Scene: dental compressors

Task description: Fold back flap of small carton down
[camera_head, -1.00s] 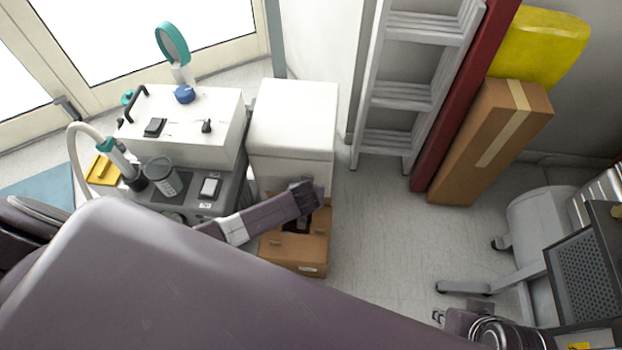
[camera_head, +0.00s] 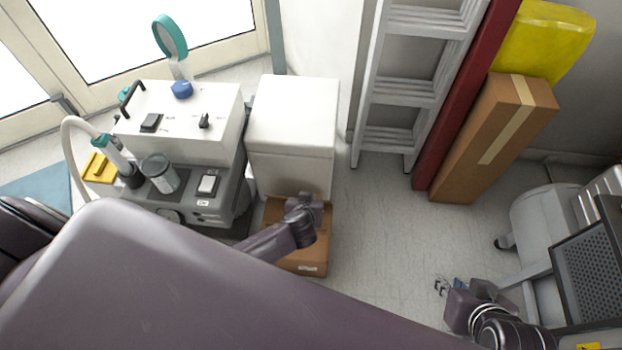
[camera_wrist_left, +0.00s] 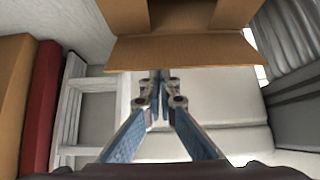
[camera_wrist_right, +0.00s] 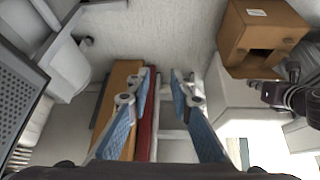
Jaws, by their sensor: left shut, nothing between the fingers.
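The small brown carton (camera_head: 312,258) stands on the floor in front of the white cabinet. My left arm covers much of its top. In the left wrist view a wide carton flap (camera_wrist_left: 190,52) sticks out from the open carton (camera_wrist_left: 150,14). My left gripper (camera_wrist_left: 160,80) is shut and empty, its fingertips close to the flap's edge; I cannot tell whether they touch. Its fingers are hidden in the head view. My right gripper (camera_head: 441,287) is open and empty, away to the right; its spread fingers show in the right wrist view (camera_wrist_right: 163,76). The carton also shows there (camera_wrist_right: 262,30).
The white cabinet (camera_head: 291,120) is right behind the carton, with the compressor unit (camera_head: 180,125) to its left. A ladder (camera_head: 400,95), red panel (camera_head: 465,95) and tall brown box (camera_head: 495,140) lean at the back wall. Floor right of the carton is clear.

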